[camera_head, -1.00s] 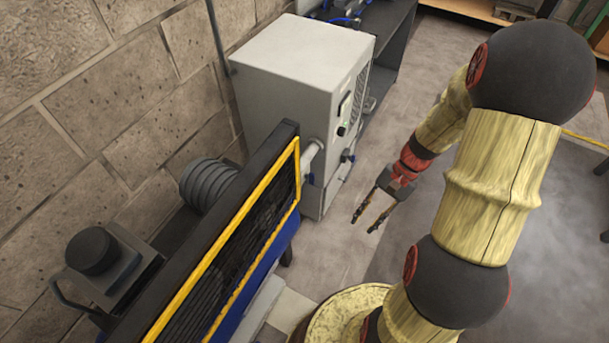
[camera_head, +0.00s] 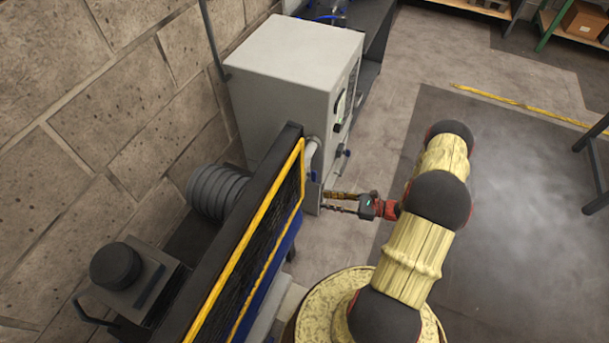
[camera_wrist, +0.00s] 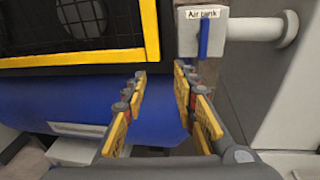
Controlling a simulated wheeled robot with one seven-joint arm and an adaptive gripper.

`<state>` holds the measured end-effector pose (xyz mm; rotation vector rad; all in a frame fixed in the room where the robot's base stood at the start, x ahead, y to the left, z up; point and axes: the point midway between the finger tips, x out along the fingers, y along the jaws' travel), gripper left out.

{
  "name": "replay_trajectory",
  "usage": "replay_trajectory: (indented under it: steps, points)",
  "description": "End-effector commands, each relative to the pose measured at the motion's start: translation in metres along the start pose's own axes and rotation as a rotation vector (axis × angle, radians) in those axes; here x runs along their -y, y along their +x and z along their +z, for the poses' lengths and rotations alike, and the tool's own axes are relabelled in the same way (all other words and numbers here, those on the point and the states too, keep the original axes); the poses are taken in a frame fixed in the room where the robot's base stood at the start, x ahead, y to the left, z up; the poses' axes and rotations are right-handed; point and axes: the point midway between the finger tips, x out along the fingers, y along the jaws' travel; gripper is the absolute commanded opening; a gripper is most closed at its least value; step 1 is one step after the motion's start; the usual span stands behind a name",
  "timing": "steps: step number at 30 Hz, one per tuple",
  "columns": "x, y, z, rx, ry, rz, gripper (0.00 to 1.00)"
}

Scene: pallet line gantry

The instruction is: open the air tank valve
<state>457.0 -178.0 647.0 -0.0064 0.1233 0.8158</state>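In the wrist view, the air tank valve is a light grey block labelled "Air tank" (camera_wrist: 201,14) with a blue lever handle (camera_wrist: 203,38) hanging straight down from it. A white pipe (camera_wrist: 255,28) runs from it to the right. My gripper (camera_wrist: 160,85) is open and empty, its fingers apart below and slightly left of the handle in the picture. In the head view, my gripper (camera_head: 325,202) points left toward the end of the yellow-edged compressor guard.
The compressor guard (camera_head: 240,270) with its yellow edge stands over a blue tank (camera_wrist: 60,105). A tall grey cabinet (camera_head: 285,60) stands behind it against the block wall. Open floor (camera_head: 500,190) lies to the right.

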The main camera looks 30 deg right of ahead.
Motion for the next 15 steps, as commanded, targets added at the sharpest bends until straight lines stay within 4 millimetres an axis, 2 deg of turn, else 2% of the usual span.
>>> replay_trajectory:
  steps: [1,3,6,11,15]
  points:
    - [0.021,-0.003,0.007,0.020,-0.017,-0.045,0.28]
    - [0.041,-0.006,0.016,0.049,-0.029,-0.095,0.28]
    - [0.058,-0.009,0.027,0.085,-0.035,-0.144,0.28]
    - [0.062,-0.004,0.036,0.117,-0.033,-0.156,0.28]
    - [0.063,0.014,0.037,0.116,-0.032,-0.152,0.28]
